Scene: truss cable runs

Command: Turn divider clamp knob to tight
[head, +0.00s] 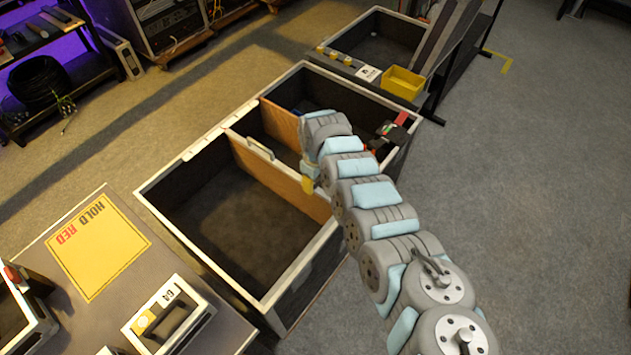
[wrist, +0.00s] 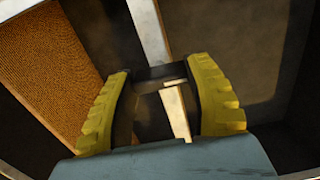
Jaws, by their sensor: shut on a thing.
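My gripper (head: 309,180) is low over the large open case (head: 200,249), at the right end of the nearer wooden divider (head: 270,178). Its yellow fingers (wrist: 160,85) stand apart in the wrist view, with a dark piece (wrist: 152,74) held between them. I take this piece for the divider clamp knob, but its shape and any marking are too dim to read. A pale strip (wrist: 176,112) shows just below it between the fingers. In the head view my gripper and arm hide the knob.
A second wooden divider (head: 280,124) stands farther back in the case. A black, red and green item (head: 391,130) is at the case's right side. A yellow bin (head: 402,83) sits on another case behind. A table with a yellow HOLD RED mat (head: 98,252) is at lower left. Floor at right is clear.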

